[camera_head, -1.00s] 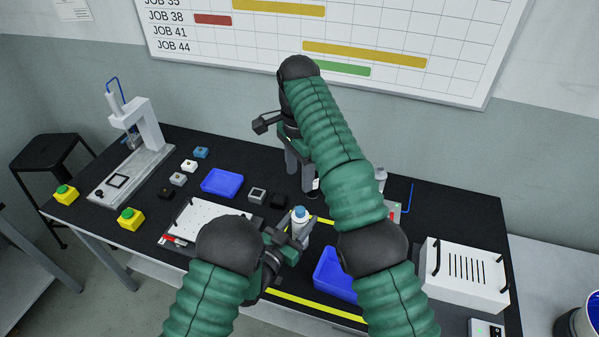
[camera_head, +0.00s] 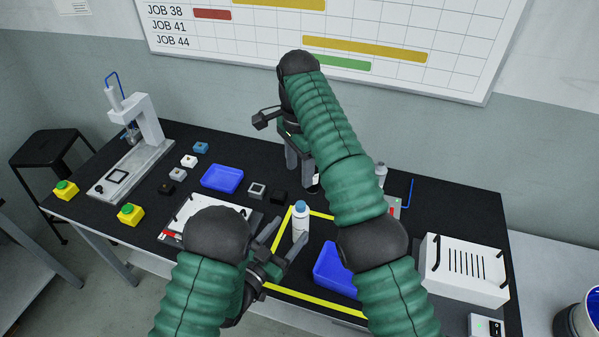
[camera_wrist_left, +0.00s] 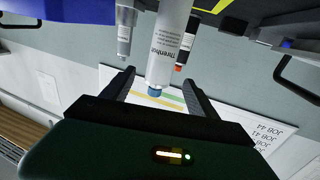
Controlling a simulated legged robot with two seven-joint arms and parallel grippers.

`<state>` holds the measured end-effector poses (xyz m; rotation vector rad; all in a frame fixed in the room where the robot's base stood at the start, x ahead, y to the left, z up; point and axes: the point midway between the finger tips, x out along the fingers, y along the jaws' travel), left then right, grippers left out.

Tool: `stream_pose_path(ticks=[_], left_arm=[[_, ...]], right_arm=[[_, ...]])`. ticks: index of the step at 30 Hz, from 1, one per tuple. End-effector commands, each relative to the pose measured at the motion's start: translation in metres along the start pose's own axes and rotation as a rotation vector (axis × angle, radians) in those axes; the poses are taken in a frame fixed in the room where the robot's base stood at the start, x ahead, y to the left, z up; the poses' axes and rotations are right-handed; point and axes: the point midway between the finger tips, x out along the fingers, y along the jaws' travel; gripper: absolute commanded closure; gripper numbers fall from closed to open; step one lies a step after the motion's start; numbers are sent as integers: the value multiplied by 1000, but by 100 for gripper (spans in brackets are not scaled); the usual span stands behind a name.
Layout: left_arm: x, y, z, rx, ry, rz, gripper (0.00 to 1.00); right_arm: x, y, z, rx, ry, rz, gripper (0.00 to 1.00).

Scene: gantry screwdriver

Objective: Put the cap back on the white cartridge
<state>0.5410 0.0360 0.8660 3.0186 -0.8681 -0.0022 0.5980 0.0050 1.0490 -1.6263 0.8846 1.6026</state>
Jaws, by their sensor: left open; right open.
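The white cartridge (camera_head: 300,226) stands upright on the black table, with a blue cap (camera_head: 300,206) on its top end. In the left wrist view the cartridge (camera_wrist_left: 174,40) appears inverted, its blue cap (camera_wrist_left: 155,90) between the finger directions. My left gripper (camera_head: 291,233) is open, low and just on the near side of the cartridge, apart from it. My right gripper (camera_head: 302,181) is open, fingers pointing down, behind the cartridge; a small pale item (camera_head: 316,180) shows by its fingertip, partly hidden.
Yellow tape (camera_head: 315,300) frames the cartridge's area. A blue bin (camera_head: 335,272) sits to its right, partly hidden by my right arm. A white board (camera_head: 222,213) lies left, a blue tray (camera_head: 222,178) behind. A white vented box (camera_head: 465,275) stands right. The wrist view shows other cartridges (camera_wrist_left: 125,30).

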Motion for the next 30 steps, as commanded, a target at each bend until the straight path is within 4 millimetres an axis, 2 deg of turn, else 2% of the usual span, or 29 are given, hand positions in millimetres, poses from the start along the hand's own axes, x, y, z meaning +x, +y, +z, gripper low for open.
stream_pose_path(ticks=[1, 6, 12, 17, 30], left_arm=[[-13, -1, 2, -1, -4, -5, 32], [-55, -2, 3, -1, -6, -5, 32], [-89, -2, 4, -1, -3, -6, 32], [-97, -1, 2, 0, 0, -2, 32], [-97, -1, 1, 1, -3, -2, 32]], right_arm=[[1, 0, 0, 0, 0, 0, 49], [5, 0, 0, 0, 0, 0, 49], [16, 0, 0, 0, 0, 0, 49], [17, 0, 0, 0, 0, 0, 49], [16, 0, -1, -1, 0, 0, 49]])
